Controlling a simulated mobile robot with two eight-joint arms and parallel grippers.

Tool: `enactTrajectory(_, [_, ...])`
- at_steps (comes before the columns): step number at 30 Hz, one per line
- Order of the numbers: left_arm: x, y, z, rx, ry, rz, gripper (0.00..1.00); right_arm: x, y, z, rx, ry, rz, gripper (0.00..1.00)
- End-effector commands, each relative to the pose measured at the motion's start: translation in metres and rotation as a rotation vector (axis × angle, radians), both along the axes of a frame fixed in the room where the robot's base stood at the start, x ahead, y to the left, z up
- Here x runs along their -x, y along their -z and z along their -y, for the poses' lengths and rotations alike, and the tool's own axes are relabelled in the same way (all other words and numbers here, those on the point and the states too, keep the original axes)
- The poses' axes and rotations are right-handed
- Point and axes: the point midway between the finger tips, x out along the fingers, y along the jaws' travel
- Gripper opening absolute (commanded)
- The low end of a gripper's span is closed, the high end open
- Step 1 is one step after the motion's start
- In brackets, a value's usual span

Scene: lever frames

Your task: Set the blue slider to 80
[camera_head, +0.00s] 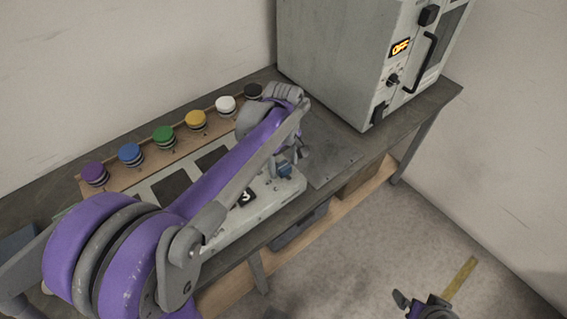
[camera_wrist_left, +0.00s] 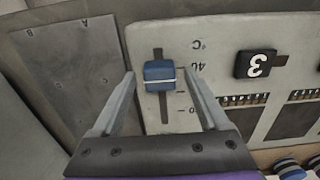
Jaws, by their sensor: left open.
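The blue slider (camera_wrist_left: 160,75) sits in a dark slot on a pale control panel (camera_wrist_left: 214,40) in the left wrist view. A °C scale runs beside the slot, and the knob is close to the mark labelled 40; other numbers are hard to read. My left gripper (camera_wrist_left: 159,84) is open, with one finger on each side of the knob and gaps visible. In the head view the blue slider (camera_head: 285,171) shows small beside my left gripper (camera_head: 291,158), and my purple arm hides much of the panel. My right gripper (camera_head: 420,301) is at the bottom edge, over the floor.
A black block marked 3 (camera_wrist_left: 256,64) is in a slot to the right of the slider. Coloured buttons, including a yellow one (camera_head: 196,120), line the back of the bench (camera_head: 60,190). A grey cabinet (camera_head: 335,60) reading OFF stands at the bench's right end.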

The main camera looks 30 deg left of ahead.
Motion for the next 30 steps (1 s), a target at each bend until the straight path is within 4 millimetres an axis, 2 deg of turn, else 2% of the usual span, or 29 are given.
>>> enactTrajectory(7, [-0.0001, 0.0009, 0.0000, 0.000, 0.000, 0.000, 0.78, 0.0000, 0.0000, 0.0000, 0.000, 0.000, 0.000, 1.00])
enactTrajectory(8, [-0.0001, 0.0009, 0.0000, 0.000, 0.000, 0.000, 0.74, 0.0000, 0.0000, 0.0000, 0.000, 0.000, 0.000, 1.00])
enactTrajectory(20, [-0.0001, 0.0006, 0.0000, 0.000, 0.000, 0.000, 0.02, 0.0000, 0.0000, 0.0000, 0.000, 0.000, 0.000, 1.00])
enactTrajectory(30, [-0.0001, 0.0005, -0.0001, 0.000, 0.000, 0.000, 0.00, 0.0000, 0.0000, 0.0000, 0.000, 0.000, 0.000, 1.00])
